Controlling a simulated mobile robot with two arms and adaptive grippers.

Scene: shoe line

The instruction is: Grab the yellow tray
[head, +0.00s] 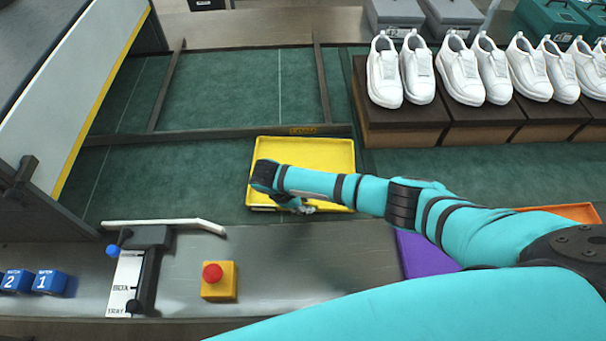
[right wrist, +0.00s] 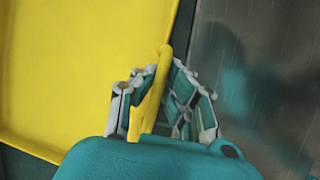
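The yellow tray (head: 318,150) lies flat on the green conveyor surface at the middle, and it looks empty. My right arm reaches across it from the right. My right gripper (head: 305,208) is at the tray's near edge, pointing down, and is partly hidden by my own wrist. In the right wrist view the tray (right wrist: 80,60) fills the left side. My right gripper (right wrist: 158,72) has one finger on each side of the tray's rim, and its tips close in against that rim. My left gripper is not in view.
A purple tray (head: 420,258) and an orange tray (head: 580,212) lie to the right, partly behind my arm. White shoes (head: 384,72) stand on brown boxes at the back right. A red button on a yellow box (head: 219,285) sits on the metal front ledge.

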